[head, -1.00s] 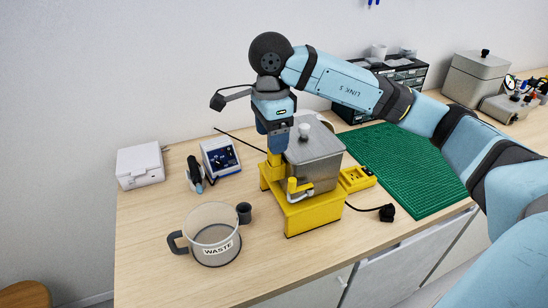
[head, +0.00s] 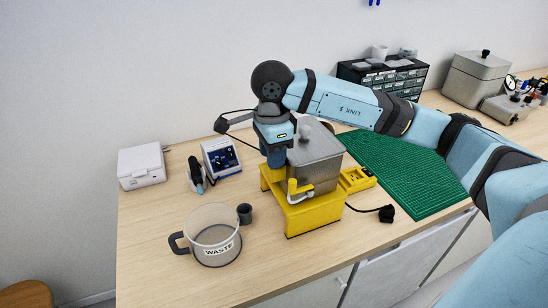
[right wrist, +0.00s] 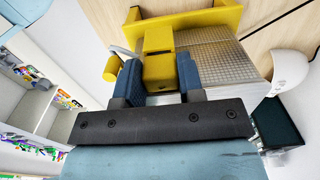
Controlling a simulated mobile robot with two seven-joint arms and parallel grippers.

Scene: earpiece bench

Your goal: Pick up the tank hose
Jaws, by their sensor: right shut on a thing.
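The metal tank (head: 318,165) stands on a yellow stand (head: 314,214) on the bench. A short grey curved hose or pipe (head: 303,197) with a yellow end piece (head: 292,186) is at its front left; its grey part also shows in the right wrist view (right wrist: 125,52). My right gripper (head: 276,162) points down at the tank's left side. In the right wrist view its blue fingers (right wrist: 160,78) are shut on an upright yellow block (right wrist: 160,70). I cannot tell whether this block is part of the hose. My left gripper is not in view.
A clear WASTE jug (head: 212,238) and a small dark cup (head: 244,213) stand at front left. A blue-faced meter (head: 221,157) and white box (head: 141,167) are behind. A green mat (head: 405,178) and black plug (head: 386,213) lie right. The front left bench is bare.

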